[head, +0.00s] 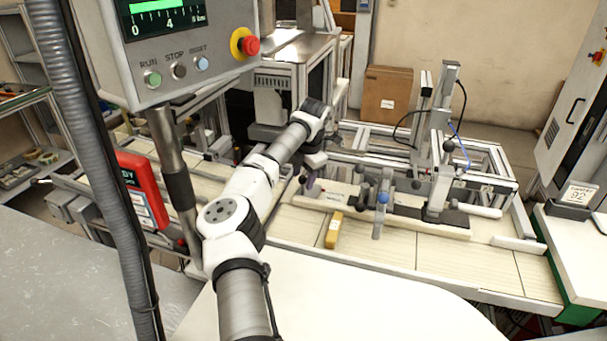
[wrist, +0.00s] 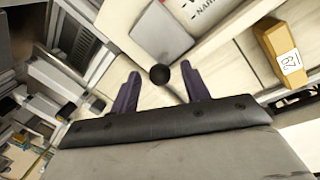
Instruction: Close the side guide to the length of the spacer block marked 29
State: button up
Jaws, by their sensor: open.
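A yellow spacer block (head: 334,230) lies on the pale slatted bed in the head view. A long pale bar (head: 420,226), which looks like the side guide, runs along the bed behind the block. My gripper (head: 310,181) is near the left end of this bar. In the wrist view its purple fingers (wrist: 160,76) are open, with a black ball knob (wrist: 160,74) between them in the picture. Contact cannot be told.
A blue-topped post (head: 381,215) stands right of the block. An upright metal stand (head: 440,150) with cables rises behind the bar. The control box (head: 180,50) and red case (head: 143,188) are at the left. The bed's front slats (head: 440,256) are clear.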

grip_shut()
jog(key=shift+s+a+b, duration=0.25)
jog(key=shift+s+b, duration=0.15)
jog(key=shift+s, duration=0.25)
jog(key=shift+s+a, duration=0.2)
jog(key=shift+s, duration=0.5)
grip_release()
